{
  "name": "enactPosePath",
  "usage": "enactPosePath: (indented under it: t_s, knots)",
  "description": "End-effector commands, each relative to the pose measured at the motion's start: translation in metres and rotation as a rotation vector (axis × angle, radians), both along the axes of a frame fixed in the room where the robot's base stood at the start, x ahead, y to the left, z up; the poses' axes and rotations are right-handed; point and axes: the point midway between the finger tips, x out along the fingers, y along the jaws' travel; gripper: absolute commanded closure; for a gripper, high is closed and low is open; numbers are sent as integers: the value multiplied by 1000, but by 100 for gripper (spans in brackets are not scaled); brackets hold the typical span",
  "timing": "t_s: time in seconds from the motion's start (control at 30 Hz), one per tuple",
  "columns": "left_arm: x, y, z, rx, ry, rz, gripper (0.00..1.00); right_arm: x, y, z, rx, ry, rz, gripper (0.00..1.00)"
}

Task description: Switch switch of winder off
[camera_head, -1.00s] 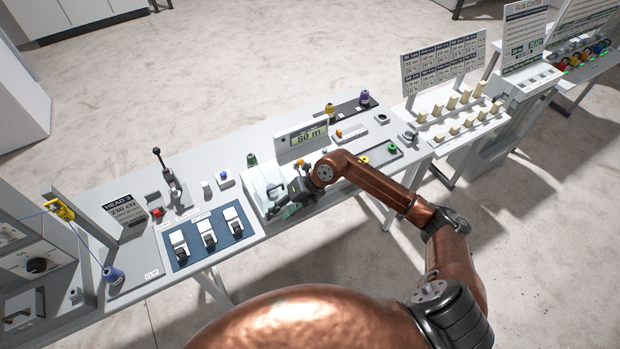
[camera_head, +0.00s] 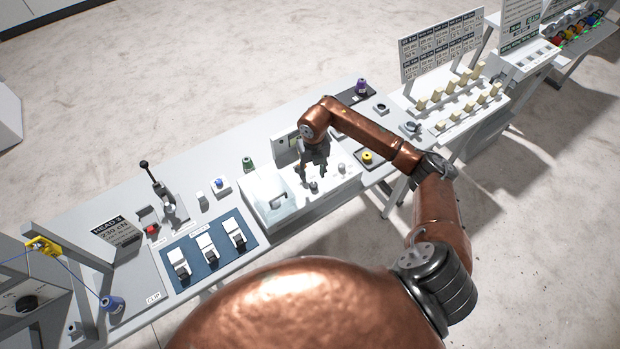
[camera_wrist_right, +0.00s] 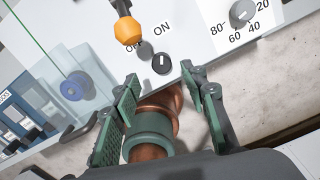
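The winder (camera_head: 266,212) is a white box with a clear cover at its left and a control panel at its right. Its switch (camera_wrist_right: 161,64) is a small dark round knob with a white mark, beside OFF and ON labels; the mark seems to point toward ON. In the head view the switch (camera_head: 313,187) shows just below my right gripper (camera_head: 314,177). In the right wrist view my right gripper (camera_wrist_right: 168,112) is open and empty, its green-padded fingers apart, with the knob ahead between their lines. My left gripper is not in view.
An orange-tipped part (camera_wrist_right: 127,30) stands close to the switch. A numbered dial (camera_wrist_right: 243,12) is to its right. A blue spool (camera_wrist_right: 75,87) shows behind the clear cover. A green spool (camera_head: 248,164) stands behind the winder, and a yellow one (camera_head: 367,157) to its right.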

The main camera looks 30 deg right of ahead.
Motion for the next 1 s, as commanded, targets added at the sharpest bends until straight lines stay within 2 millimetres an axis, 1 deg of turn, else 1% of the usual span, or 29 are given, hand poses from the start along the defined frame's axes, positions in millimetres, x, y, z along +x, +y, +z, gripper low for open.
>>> enactPosePath:
  t_s: [0.03, 0.2, 0.3, 0.4, 0.47, 0.6, 0.7, 0.77, 1.0]
  knots:
    - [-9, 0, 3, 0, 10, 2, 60, -2, 0, -8, 2, 5, -3, 60]
    - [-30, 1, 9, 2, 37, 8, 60, -3, -1, -35, 2, 5, -4, 60]
    - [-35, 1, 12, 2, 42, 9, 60, -2, 0, -48, 3, 3, -4, 60]
    - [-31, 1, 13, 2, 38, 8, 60, -1, 0, -57, 2, 2, -2, 60]
    - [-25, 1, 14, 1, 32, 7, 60, -1, 0, -61, 1, 1, -2, 60]
    - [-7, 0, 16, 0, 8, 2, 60, -1, 0, -63, 1, 0, 0, 60]
    - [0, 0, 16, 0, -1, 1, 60, 0, 1, -63, 1, 0, 2, 60]
    - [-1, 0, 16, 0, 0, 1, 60, 0, 1, -63, 1, 0, 2, 60]
    - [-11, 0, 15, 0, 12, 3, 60, 0, 1, -63, 1, 0, 2, 77]
